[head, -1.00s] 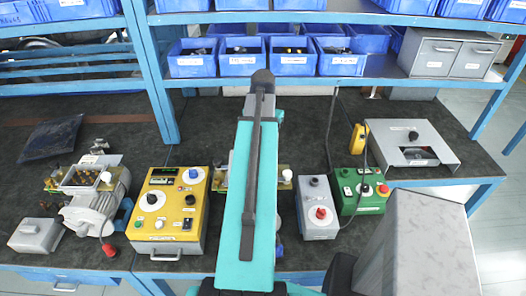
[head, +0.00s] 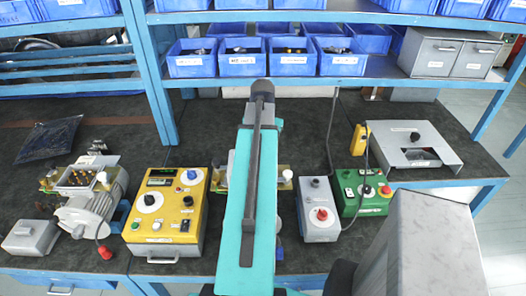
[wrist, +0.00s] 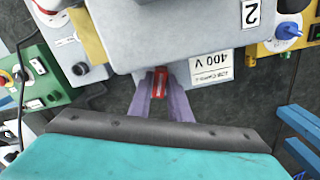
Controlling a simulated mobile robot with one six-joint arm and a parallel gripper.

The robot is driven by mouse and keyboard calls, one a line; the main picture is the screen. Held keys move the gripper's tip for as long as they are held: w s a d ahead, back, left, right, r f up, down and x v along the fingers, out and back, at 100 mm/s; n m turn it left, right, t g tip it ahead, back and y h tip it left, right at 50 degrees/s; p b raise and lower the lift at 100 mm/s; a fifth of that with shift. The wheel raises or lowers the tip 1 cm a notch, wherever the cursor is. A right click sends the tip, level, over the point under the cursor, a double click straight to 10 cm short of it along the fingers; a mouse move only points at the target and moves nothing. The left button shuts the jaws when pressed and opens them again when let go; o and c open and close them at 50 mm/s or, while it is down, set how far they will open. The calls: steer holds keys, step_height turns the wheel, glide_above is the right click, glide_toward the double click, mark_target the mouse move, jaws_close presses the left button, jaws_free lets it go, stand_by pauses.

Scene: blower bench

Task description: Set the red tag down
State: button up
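The red tag (wrist: 160,82) is small, with a pale marking, and shows only in the wrist view. It sits between the tips of my gripper (wrist: 160,90), whose two purple fingers press in on it from either side. Just beyond the tag is the edge of a large grey housing (wrist: 185,35) with an upside-down "400 V" label (wrist: 212,67) and a "2" plate. I cannot tell whether the tag touches the housing. In the head view my teal arm covers the gripper and the tag.
A yellow control box (head: 165,213) stands left of my arm, with a grey motor (head: 98,205) further left. To the right are a grey box with a red knob (head: 318,208), a green box (head: 362,192) and a grey cover plate (head: 412,150). Blue bins (head: 290,58) line the shelf behind.

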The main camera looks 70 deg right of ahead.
steer(key=o, duration=0.3)
steer(key=shift+r+p, duration=2.85)
steer(key=shift+r, duration=3.3)
